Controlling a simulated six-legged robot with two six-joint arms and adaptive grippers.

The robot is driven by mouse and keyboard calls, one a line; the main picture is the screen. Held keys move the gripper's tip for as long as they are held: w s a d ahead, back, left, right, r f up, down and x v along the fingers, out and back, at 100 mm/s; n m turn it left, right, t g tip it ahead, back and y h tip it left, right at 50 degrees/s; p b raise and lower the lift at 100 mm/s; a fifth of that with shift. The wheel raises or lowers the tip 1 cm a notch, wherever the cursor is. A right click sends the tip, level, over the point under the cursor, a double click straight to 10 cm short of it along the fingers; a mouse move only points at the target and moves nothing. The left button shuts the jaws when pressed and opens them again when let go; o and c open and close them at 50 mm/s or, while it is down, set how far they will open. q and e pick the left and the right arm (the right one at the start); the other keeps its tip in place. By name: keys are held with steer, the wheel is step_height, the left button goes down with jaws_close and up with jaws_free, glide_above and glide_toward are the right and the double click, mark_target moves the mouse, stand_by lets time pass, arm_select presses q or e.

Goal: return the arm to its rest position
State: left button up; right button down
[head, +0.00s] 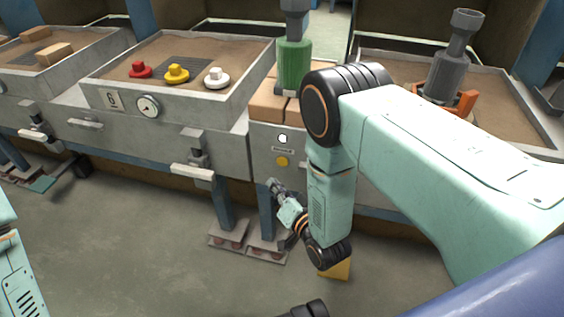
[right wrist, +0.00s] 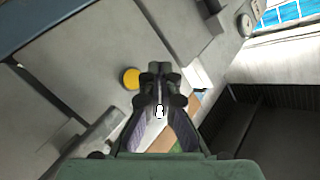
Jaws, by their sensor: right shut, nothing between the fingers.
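My right arm, pale green with black joints, reaches across the head view from the lower right and bends down in front of the grey bench. Its right gripper (head: 271,182) is shut and empty, just below the button panel (head: 264,139). In the right wrist view, the two dark fingers (right wrist: 160,69) meet at their tips. A yellow button (head: 281,161) and a white button (head: 282,139) are on the panel. The yellow button also shows left of the fingers in the right wrist view (right wrist: 131,78). My left gripper is not seen; only part of the left arm shows at the left edge.
A sand-filled tray (head: 97,78) holds red, yellow and white knobbed pieces. A green cylinder (head: 294,64) stands on brown blocks (head: 266,103) beside my arm. A grey tool in an orange holder (head: 465,99) is at right. The floor (head: 130,240) in front is mostly clear.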

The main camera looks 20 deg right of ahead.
steer(key=s+d+f+n+g+h, duration=0.1)
steer(key=s+d+f+n+g, duration=0.15)
steer(key=s+f+g, duration=0.4)
steer(key=s+d+f+n+g+h+p, duration=0.25)
steer(key=s+g, duration=0.25)
steer(key=s, duration=1.1)
steer(key=s+d+r+g+p, duration=0.1)
steer(key=s+r+g+p, duration=0.1)
steer(key=s+r, duration=0.2)
steer(key=s+d+r+g+p, duration=0.1)
steer(key=s+r, duration=0.3)
steer(key=s, duration=0.5)
steer(key=shift+s+r+g+p, duration=0.3)
steer(key=shift+g+p, duration=0.25)
steer(key=shift+g, duration=0.2)
